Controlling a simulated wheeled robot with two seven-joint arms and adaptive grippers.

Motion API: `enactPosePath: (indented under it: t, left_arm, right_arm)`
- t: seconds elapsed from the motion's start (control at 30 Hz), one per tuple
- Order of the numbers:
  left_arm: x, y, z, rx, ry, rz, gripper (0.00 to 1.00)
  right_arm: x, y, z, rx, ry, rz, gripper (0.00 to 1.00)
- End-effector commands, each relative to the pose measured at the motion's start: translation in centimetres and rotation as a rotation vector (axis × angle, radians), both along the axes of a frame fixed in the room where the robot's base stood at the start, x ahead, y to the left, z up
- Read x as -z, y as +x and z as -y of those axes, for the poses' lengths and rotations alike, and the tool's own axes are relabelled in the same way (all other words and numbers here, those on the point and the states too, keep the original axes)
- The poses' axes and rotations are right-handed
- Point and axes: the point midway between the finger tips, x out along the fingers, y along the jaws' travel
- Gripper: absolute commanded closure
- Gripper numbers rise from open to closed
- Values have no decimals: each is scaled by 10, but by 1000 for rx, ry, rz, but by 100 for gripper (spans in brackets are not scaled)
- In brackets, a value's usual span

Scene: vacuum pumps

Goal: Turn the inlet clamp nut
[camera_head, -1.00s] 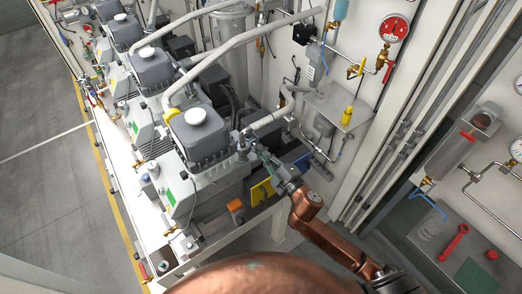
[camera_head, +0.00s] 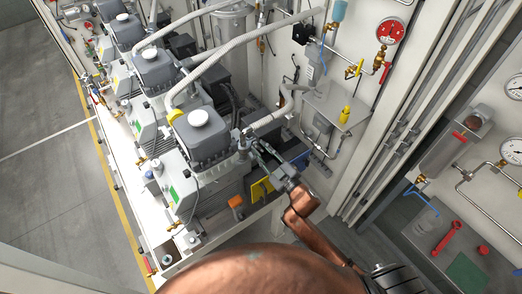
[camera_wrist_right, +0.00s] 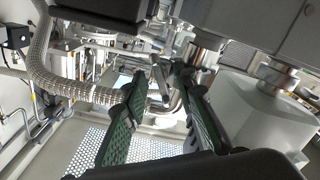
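The front pump (camera_head: 203,137) is a grey unit with a white round cap. A ribbed metal hose (camera_head: 268,122) meets its inlet fitting, where a small metallic clamp (camera_head: 245,138) sits. My right gripper (camera_head: 255,146) reaches this clamp from the lower right. In the right wrist view its two green-padded fingers (camera_wrist_right: 156,78) stand apart, on either side of a small metal clamp part (camera_wrist_right: 161,74). I cannot tell whether either pad touches it. The nut itself is too small to make out clearly. My left gripper is not in view.
More pumps (camera_head: 152,66) stand in a row toward the upper left. A shelf with a yellow bottle (camera_head: 345,114) and wall piping are to the right. A yellow plate (camera_head: 261,188) and an orange block (camera_head: 236,201) lie below the gripper. A perforated plate (camera_wrist_right: 150,148) shows beneath the fingers.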

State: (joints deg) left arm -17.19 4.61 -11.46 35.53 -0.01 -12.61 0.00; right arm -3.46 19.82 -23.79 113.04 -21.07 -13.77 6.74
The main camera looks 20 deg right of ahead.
Motion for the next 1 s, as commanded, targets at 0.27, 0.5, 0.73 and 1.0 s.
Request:
enactPosePath:
  t: [0.27,0.5,0.73,1.0]
  left_arm:
    - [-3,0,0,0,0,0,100]
    - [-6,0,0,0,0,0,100]
    - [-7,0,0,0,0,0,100]
    - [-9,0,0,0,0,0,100]
  right_arm:
    - [0,-7,3,1,-1,-2,74]
    - [0,-16,6,1,0,-1,74]
    - [0,-19,7,-1,-1,1,74]
    - [0,-23,8,1,0,-1,74]
